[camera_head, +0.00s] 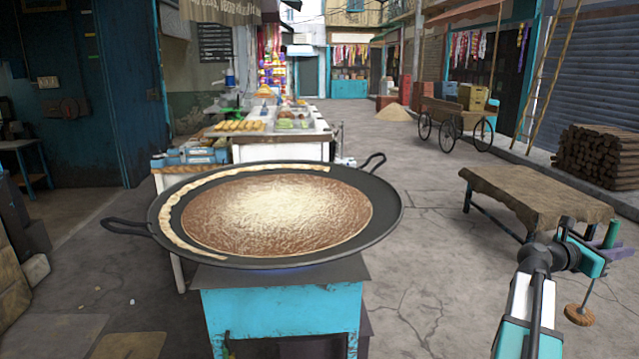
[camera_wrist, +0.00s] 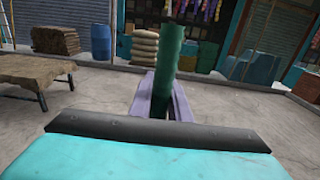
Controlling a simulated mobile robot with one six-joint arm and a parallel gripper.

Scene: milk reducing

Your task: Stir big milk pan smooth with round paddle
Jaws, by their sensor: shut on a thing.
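The big milk pan (camera_head: 390,205) is a wide dark pan with two loop handles, on a turquoise stove (camera_head: 285,312). Its milk (camera_head: 275,208) is brown, pale towards the middle and wrinkled in texture. A cream-coloured band lies along the pan's left and back inner wall. My gripper (camera_head: 612,250) is at the far right, well away from the pan. It is shut on the round paddle, whose wooden disc (camera_head: 580,315) hangs below it. In the wrist view the paddle's green handle (camera_wrist: 167,75) stands between the purple fingers (camera_wrist: 160,103); the disc is hidden there.
A cloth-covered table (camera_head: 535,195) stands behind my arm at the right. A stall counter (camera_head: 285,150) with food is behind the pan. A wheeled cart (camera_head: 455,112) and stacked wood (camera_head: 598,157) are farther back. Open pavement (camera_head: 430,270) lies between pan and arm.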

